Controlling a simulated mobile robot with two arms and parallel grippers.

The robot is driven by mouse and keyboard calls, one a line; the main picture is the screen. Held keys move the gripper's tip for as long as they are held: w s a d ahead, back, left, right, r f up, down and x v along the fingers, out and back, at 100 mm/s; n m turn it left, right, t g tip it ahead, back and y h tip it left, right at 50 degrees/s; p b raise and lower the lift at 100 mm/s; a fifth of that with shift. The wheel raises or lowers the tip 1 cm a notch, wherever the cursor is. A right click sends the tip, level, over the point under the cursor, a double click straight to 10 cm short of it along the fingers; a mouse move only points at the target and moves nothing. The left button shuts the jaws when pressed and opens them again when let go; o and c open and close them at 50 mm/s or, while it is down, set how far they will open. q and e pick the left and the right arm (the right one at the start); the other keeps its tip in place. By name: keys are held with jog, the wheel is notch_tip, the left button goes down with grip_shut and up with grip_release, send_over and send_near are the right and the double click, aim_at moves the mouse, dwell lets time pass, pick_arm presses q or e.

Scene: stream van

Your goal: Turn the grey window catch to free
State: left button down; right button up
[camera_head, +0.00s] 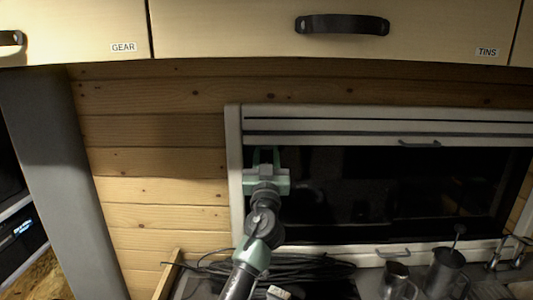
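The window (400,185) is a dark pane in a pale frame, under a partly lowered blind (370,126). I cannot make out a grey catch for certain; my gripper covers part of the window's upper left. A dark grey bar handle (420,143) is on the blind's lower rail, and a pale grey handle (393,253) is on the bottom frame. My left gripper (266,154) points up in front of the window's upper left corner. Its two fingers stand apart with a gap between them, and nothing shows held. My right gripper is not in view.
Overhead lockers marked GEAR (75,30) and TINS (430,35) hang above the window. Coiled black cable (310,268) lies below it, with metal mugs (446,274) at the lower right. A grey post (62,175) stands at left. Plank wall lies between post and window.

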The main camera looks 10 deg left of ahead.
pick_arm(q)
jog(key=shift+a+r+m+h+p, duration=0.15)
jog(key=shift+m+h+p, duration=0.45)
jog(key=shift+m, duration=0.9)
jog(key=shift+m+h+p, duration=0.55)
jog(key=shift+m+h, duration=0.15)
jog(key=shift+m, duration=0.9)
jog(key=c, duration=1)
grip_release()
jog(key=shift+f, duration=0.2)
jog(key=b+v, duration=0.1)
jog(key=v, duration=0.6)
jog(key=shift+s+b, duration=0.4)
jog(key=shift+a+f, duration=0.1)
jog(key=shift+f, duration=0.05)
